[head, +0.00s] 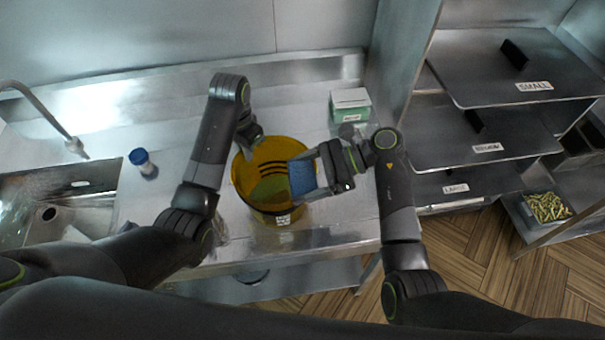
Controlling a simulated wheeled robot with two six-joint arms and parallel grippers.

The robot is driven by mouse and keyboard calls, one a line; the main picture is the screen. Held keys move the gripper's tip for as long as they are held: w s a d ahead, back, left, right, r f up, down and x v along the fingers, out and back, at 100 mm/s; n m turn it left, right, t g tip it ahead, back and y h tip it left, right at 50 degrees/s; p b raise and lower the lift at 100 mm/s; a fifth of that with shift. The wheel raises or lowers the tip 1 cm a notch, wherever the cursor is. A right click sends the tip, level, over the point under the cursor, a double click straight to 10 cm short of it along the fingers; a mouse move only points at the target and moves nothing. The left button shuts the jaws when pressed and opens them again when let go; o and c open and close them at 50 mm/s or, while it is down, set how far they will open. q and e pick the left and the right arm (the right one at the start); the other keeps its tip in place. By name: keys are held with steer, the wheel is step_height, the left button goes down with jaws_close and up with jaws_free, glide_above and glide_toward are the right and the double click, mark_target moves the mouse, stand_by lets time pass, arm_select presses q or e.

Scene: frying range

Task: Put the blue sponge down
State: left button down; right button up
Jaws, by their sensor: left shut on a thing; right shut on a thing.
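The blue sponge (302,177) is between the fingers of my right gripper (314,174), which is shut on it. The sponge is over the right part of an amber round container (243,192), which has dark stripes and a white label on its front. I cannot tell how far the sponge is above or inside the container. My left gripper (257,142) is at the container's back rim and is shut on it; its fingertips are partly hidden.
A steel sink (20,215) with a tap lies at the left. A blue-capped jar (142,163) stands beside it. A green and white box (350,108) stands at the counter's back right. Labelled shelves (515,70) and a bin (548,207) are at the right. The counter's front right is clear.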

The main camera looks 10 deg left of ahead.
arm_select(q)
steer(key=shift+f, duration=0.1)
arm_select(e)
steer(key=o, duration=0.9)
steer(key=shift+f, duration=0.15)
steer(key=shift+r, duration=0.35)
steer(key=v, duration=1.2)
steer(key=shift+r, duration=0.3)
arm_select(q)
steer(key=c, duration=1.4)
jaws_free()
steer(key=shift+c, duration=0.2)
